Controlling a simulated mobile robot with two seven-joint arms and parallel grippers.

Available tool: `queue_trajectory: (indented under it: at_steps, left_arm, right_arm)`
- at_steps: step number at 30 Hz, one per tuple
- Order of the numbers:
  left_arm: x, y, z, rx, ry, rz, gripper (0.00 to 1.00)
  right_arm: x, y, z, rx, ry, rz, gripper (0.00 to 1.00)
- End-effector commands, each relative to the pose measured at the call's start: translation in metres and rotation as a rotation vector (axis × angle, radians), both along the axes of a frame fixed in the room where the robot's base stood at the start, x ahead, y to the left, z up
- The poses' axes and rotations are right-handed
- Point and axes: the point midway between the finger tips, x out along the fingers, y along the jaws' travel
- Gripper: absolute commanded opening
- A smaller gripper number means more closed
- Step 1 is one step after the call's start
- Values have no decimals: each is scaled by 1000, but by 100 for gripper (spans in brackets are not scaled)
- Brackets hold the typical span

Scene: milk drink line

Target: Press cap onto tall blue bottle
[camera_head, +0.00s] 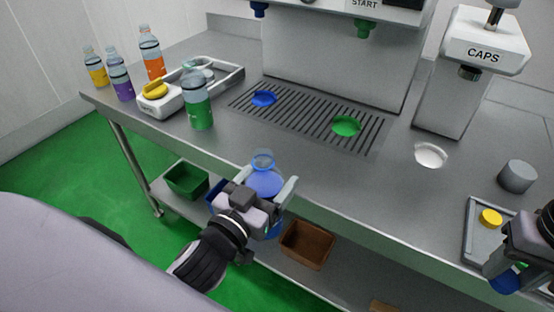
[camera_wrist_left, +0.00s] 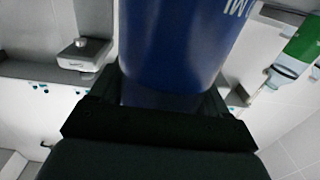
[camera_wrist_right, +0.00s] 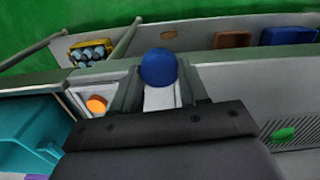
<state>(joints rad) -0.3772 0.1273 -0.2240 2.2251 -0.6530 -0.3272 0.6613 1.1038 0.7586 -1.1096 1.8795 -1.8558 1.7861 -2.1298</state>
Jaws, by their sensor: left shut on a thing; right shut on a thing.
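The tall blue bottle (camera_head: 265,182) is gripped by my left gripper (camera_head: 272,194) in front of the table edge. Its clear, open neck points up toward the table. In the left wrist view its blue body (camera_wrist_left: 180,40) fills the space between the fingers. A blue cap (camera_head: 505,282) is gripped by my right gripper (camera_head: 520,262) at the lower right edge of the head view. The right wrist view shows the round blue cap (camera_wrist_right: 158,68) between the fingertips. The cap and bottle are far apart. Part of my right gripper is cut off by the frame.
A grey tray (camera_head: 474,232) holding a yellow cap (camera_head: 490,218) lies near my right gripper. A grey cylinder (camera_head: 517,176) and the CAPS dispenser (camera_head: 484,48) stand behind. A green-filled bottle (camera_head: 198,102) stands left on the table. Bins sit on the lower shelf. The table's front middle is clear.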

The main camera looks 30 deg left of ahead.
Motion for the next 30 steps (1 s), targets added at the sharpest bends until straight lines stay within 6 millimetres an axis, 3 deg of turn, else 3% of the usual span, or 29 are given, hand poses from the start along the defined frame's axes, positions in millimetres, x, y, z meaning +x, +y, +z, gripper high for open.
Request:
queue_trajectory:
  at_steps: [18,24,30]
  left_arm:
    - [-15,-120,9,5,-7,-536,21]
    - [-18,-139,10,0,-7,-617,21]
    - [-19,-145,10,0,-4,-644,21]
  right_arm:
    - [0,0,0,0,0,0,16]
    - [0,0,0,0,0,-1,16]
    - [0,0,0,0,0,0,16]
